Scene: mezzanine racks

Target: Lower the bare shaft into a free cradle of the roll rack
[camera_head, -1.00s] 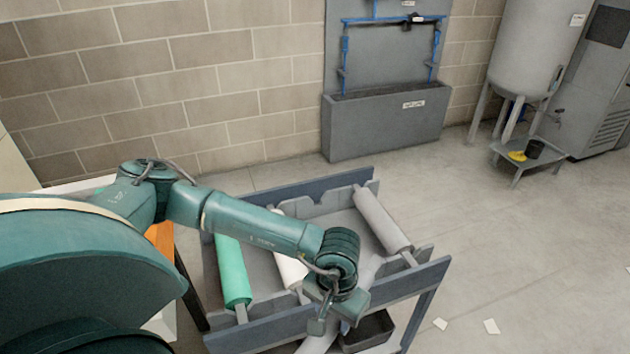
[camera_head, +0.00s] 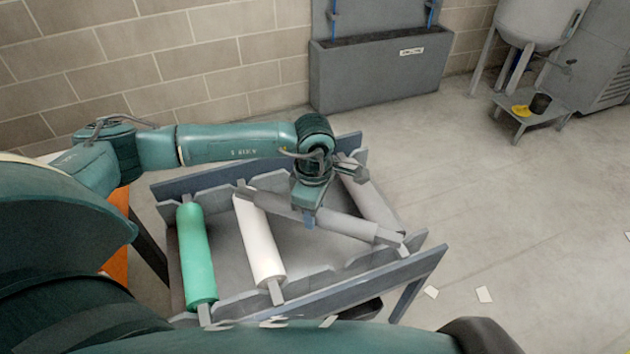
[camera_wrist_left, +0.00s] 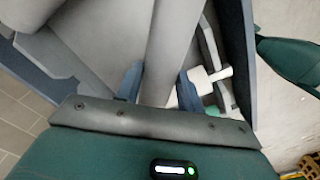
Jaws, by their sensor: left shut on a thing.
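The bare shaft (camera_head: 345,225) is a grey bar held by my left gripper (camera_head: 306,218), which is shut on it near its middle. In the head view it lies slantwise above the roll rack (camera_head: 375,285), crossing over the white roll's far end and in front of the grey roll. Whether it touches them I cannot tell. In the left wrist view the shaft (camera_wrist_left: 173,45) runs between the two blue fingers (camera_wrist_left: 160,88). The rack holds a green roll (camera_head: 195,255) at left, a white roll (camera_head: 260,240) beside it and a grey roll (camera_head: 378,205) at right. My right gripper is not in view.
The rack has notched rails at front and back, with an open gap between the white and grey rolls. A grey trough (camera_head: 380,70) stands by the brick wall. A low stand (camera_head: 532,115) is at back right.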

